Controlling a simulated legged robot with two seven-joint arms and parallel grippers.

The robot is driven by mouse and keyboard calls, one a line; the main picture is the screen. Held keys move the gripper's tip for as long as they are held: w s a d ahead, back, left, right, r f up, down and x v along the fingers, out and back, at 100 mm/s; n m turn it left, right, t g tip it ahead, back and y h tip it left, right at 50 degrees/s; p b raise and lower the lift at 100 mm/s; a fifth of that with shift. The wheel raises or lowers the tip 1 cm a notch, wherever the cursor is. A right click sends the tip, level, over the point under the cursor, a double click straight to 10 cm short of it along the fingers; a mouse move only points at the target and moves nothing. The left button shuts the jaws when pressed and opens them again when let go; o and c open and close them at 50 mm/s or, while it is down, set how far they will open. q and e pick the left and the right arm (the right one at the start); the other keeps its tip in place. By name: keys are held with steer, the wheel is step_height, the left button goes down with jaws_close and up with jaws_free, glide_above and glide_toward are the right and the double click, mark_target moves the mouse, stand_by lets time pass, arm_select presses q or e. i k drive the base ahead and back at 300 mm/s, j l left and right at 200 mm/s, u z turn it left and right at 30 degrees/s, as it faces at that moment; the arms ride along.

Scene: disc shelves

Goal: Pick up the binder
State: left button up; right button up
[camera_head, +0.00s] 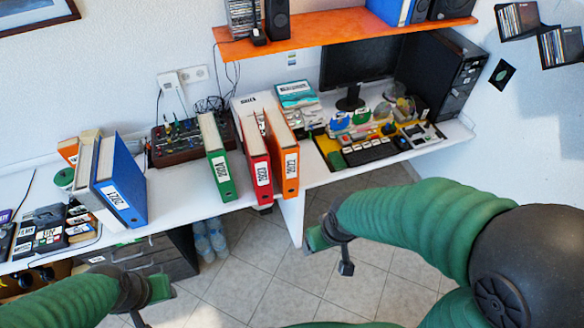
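Several binders stand upright on the white desk. A blue binder (121,185) is at the left beside lighter volumes. A green binder (217,160), a red binder (258,160) and an orange binder (285,158) stand near the desk's middle, spines facing me. Which one the task means cannot be told. My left gripper (149,303) is at the lower left, below and in front of the desk, open and empty. My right gripper (332,254) is right of and below the orange binder, over the floor, open and empty. Neither touches a binder.
The white desk (185,207) also holds a monitor (355,68), a black computer tower (445,75), a keyboard (370,151) and small devices at left. An orange shelf (335,28) hangs above. Drawers (140,255) and water bottles (210,238) are below. The tiled floor is open in front.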

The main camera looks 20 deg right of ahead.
mark_target(283, 147)
steer(key=i+l+u, duration=0.2)
steer(key=i+l, duration=0.3)
steer(key=i+l+u, duration=0.15)
steer(key=i+l, duration=0.4)
steer(key=i+l+u, duration=0.2)
steer(key=i+l, duration=0.25)
steer(key=l, duration=0.25)
